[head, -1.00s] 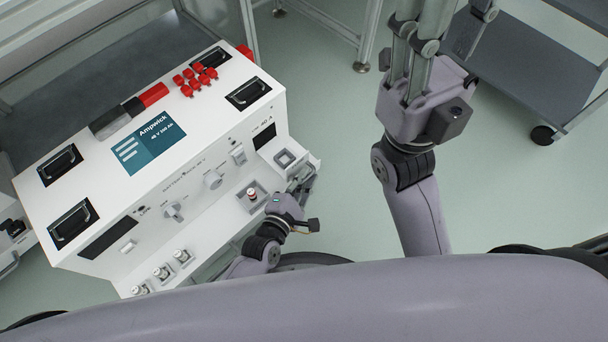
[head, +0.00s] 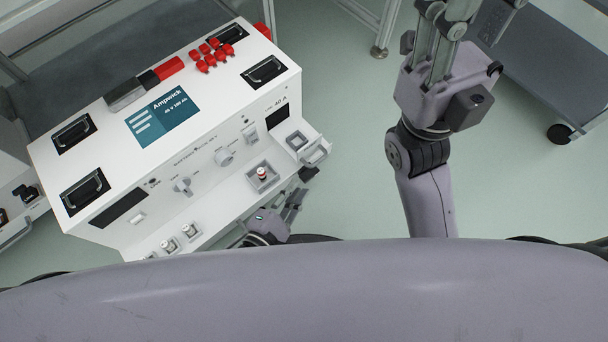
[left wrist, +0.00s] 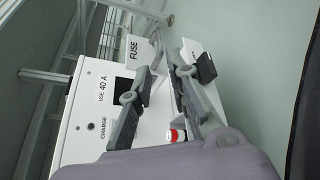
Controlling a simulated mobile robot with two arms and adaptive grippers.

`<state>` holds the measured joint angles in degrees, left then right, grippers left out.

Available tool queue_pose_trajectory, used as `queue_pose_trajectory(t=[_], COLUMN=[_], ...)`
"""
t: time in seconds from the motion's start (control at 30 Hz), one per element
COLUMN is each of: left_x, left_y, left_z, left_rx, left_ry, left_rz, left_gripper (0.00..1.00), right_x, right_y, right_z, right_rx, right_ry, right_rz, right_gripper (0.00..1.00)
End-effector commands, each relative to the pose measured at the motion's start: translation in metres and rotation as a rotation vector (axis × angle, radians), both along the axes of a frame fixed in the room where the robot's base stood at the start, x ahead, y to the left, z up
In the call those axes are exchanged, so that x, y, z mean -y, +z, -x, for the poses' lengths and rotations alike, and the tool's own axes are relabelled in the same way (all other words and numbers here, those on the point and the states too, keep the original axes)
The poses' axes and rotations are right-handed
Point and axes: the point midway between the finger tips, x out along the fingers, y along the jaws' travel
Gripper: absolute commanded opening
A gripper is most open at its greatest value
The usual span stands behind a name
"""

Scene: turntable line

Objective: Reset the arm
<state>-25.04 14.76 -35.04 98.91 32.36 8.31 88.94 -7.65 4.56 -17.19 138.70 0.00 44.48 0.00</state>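My left gripper (head: 294,200) is low in the head view, just in front of the white Ampwick cabinet's shelf, partly hidden by my body. In the left wrist view its two fingers (left wrist: 160,95) stand apart with nothing between them. My right gripper (head: 446,45) is at the upper right over open floor; its fingertips are cut off or unclear. The white cabinet (head: 215,155) has knobs, a display and a shelf. A red-and-white fuse (head: 262,174) stands in a shelf socket; it also shows in the left wrist view (left wrist: 176,135).
Several red parts (head: 212,55) lie on the cabinet top. A grey wheeled cart (head: 550,80) stands at right. The floor (head: 345,140) between cabinet and right arm is clear.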

Motion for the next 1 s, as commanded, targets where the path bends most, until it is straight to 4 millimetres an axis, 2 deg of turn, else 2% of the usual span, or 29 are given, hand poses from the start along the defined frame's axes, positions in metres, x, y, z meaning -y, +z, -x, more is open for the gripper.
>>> queue_pose_trajectory(t=[0.2,0.77,0.87,0.97,1.0], left_x=[-0.007,-0.007,-0.009,-0.015,-0.019], left_y=[0.003,0.004,0.019,0.060,0.083], left_z=[0.011,0.010,0.001,-0.019,-0.029], left_rx=[0.000,0.004,0.064,0.223,0.313], left_ry=[0.000,0.001,0.010,0.037,0.057], left_rz=[0.000,-0.001,-0.022,-0.087,-0.129], left_gripper=[0.17,0.17,0.17,0.17,0.17], right_x=[0.000,0.000,0.000,0.000,0.001], right_y=[0.000,0.000,0.000,0.000,0.000], right_z=[0.000,0.000,0.000,0.000,0.000], right_rx=[-0.001,-0.001,-0.004,-0.012,-0.017], right_ry=[0.000,0.000,0.000,0.000,0.001], right_rz=[0.000,0.000,-0.001,-0.001,-0.001], right_gripper=[0.40,0.40,0.40,0.40,0.40])
